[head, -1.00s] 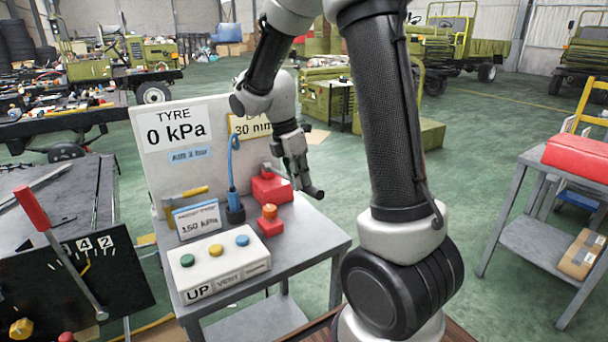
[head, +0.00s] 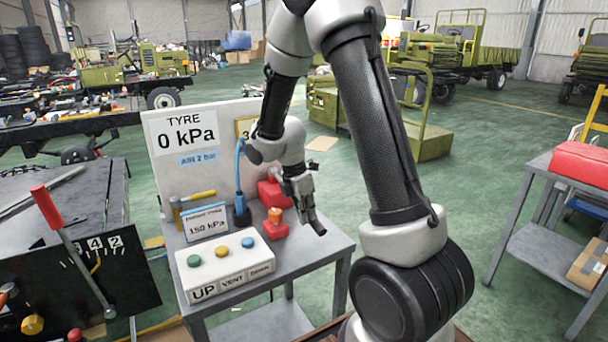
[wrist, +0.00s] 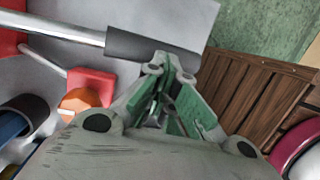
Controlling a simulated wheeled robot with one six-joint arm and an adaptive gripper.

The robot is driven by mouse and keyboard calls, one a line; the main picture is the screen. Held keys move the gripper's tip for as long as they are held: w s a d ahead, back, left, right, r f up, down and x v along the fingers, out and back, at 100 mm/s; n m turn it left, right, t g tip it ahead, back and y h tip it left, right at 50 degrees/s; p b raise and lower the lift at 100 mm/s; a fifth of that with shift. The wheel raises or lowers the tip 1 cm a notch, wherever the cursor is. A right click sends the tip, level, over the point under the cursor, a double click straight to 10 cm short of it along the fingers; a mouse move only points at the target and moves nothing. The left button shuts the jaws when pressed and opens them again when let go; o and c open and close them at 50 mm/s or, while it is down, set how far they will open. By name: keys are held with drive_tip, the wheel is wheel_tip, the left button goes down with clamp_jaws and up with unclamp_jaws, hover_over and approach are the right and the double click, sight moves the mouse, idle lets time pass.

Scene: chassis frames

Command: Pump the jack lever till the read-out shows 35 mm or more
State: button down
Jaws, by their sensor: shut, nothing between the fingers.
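The jack's red body (head: 275,191) stands at the back right of the grey table. In the wrist view its lever is a bright metal rod (wrist: 62,30) with a dark grey grip (wrist: 150,48), running from the red part at left to just beyond my fingertips. My gripper (wrist: 168,72) is shut and empty, its fingertips close against the grip; I cannot tell if they touch. In the head view my gripper (head: 305,205) is low over the table's right side. The read-out (head: 245,128) is mostly behind my arm; only a "3" shows.
A red block with an orange knob (head: 275,215) stands left of my gripper. A white button box (head: 225,265) and a 150 kPa card (head: 206,224) are at the table's front left. A tyre sign (head: 186,132) reads 0 kPa.

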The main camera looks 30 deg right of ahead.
drive_tip(key=shift+s+a+f, duration=0.1)
drive_tip(key=shift+s+f, duration=0.3)
drive_tip(key=s+v, duration=0.3)
drive_tip(key=v, duration=1.1)
drive_tip(key=shift+d+r, duration=0.2)
drive_tip(key=shift+r, duration=0.15)
idle(1.1)
